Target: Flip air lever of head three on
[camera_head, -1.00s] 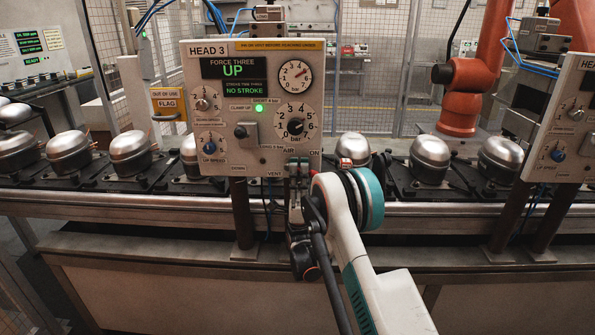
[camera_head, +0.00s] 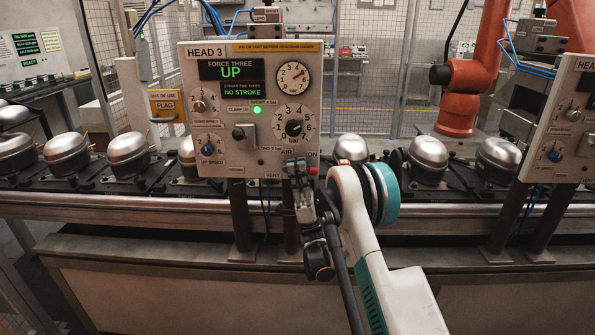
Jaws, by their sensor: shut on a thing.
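The HEAD 3 panel (camera_head: 222,130) stands upright in the middle of the head view. Its display reads FORCE THREE UP and NO STROKE, and a green lamp (camera_head: 257,110) is lit. The air valve sits at the panel's lower right edge, between the AIR, ON and VENT labels. My gripper (camera_head: 297,170) is in front of it, tilted, its fingers pointing up. It is shut on the air lever, which its fingers and body mostly hide. A small red part (camera_head: 314,170) shows just right of the fingers. The lever's exact angle cannot be made out.
Above the valve are a pressure knob (camera_head: 294,128) and a round gauge (camera_head: 293,77). A toggle (camera_head: 243,132) and a blue knob (camera_head: 207,149) sit to the left. Metal compressors (camera_head: 428,153) line the conveyor behind. A second panel (camera_head: 563,120) stands at the right.

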